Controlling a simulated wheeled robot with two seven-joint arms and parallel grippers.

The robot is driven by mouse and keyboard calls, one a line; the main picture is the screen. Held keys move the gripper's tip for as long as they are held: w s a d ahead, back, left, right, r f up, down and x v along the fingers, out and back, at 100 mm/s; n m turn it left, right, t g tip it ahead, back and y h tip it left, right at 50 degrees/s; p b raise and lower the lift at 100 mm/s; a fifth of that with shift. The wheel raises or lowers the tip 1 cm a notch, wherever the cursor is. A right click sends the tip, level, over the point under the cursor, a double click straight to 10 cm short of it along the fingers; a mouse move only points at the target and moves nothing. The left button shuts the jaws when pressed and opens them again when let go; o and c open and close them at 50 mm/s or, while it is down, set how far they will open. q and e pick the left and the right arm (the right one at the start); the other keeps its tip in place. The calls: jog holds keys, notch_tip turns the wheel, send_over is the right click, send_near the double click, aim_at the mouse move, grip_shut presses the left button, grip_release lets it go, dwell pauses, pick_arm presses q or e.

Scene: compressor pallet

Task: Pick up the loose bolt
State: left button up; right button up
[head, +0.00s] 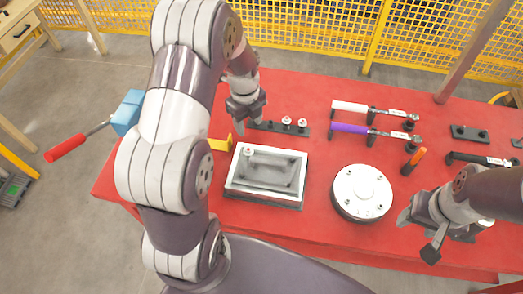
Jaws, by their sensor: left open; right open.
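Small bolts with white and red heads show in the head view. One bolt (248,150) is at the back left corner of a grey rectangular block with a light rim (265,199). Two more bolts (287,121) stand in a dark rack strip (268,126) behind it. I cannot tell for sure which one is the loose bolt. My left gripper (250,124) is open above the left end of the rack, behind the corner bolt and apart from it. My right gripper (417,238) is open and empty at the right, beside a round white flange.
The round flange (362,192) sits on the red table (325,228). Torque wrenches with white (350,106) and purple (348,129) handles lie behind it. An orange-handled tool (413,161) stands nearby. Yellow fencing (330,28) stands behind.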

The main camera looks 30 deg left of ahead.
aim_at(248, 149)
pick_arm(q)
jog(key=shift+m, duration=0.5)
jog(key=f, duration=0.1)
jog(key=a+f, duration=0.1)
jog(key=s+f+p, duration=0.1)
jog(key=f, duration=0.1)
jog(key=shift+a+f, duration=0.1)
jog(key=shift+a, duration=0.05)
jog(key=f, duration=0.2)
jog(key=f+p, duration=0.1)
jog(key=shift+w+d+f, duration=0.35)
jog(key=shift+w, duration=0.05)
notch_tip(248, 149, down, 4)
jog(key=shift+s+a+f+p, duration=0.1)
jog(key=shift+s+f+p, duration=0.05)
jog(key=shift+p, duration=0.6)
jog(key=shift+f, duration=0.35)
pick_arm(e)
jog(key=r, duration=0.2)
jog(key=a+r, duration=0.1)
jog(key=shift+s+r, duration=0.2)
jog(key=shift+r, duration=0.15)
pick_arm(q)
jog(key=c, duration=0.4)
jog(key=shift+r, duration=0.1)
jog(key=c, duration=0.5)
jog(key=shift+c, duration=0.2)
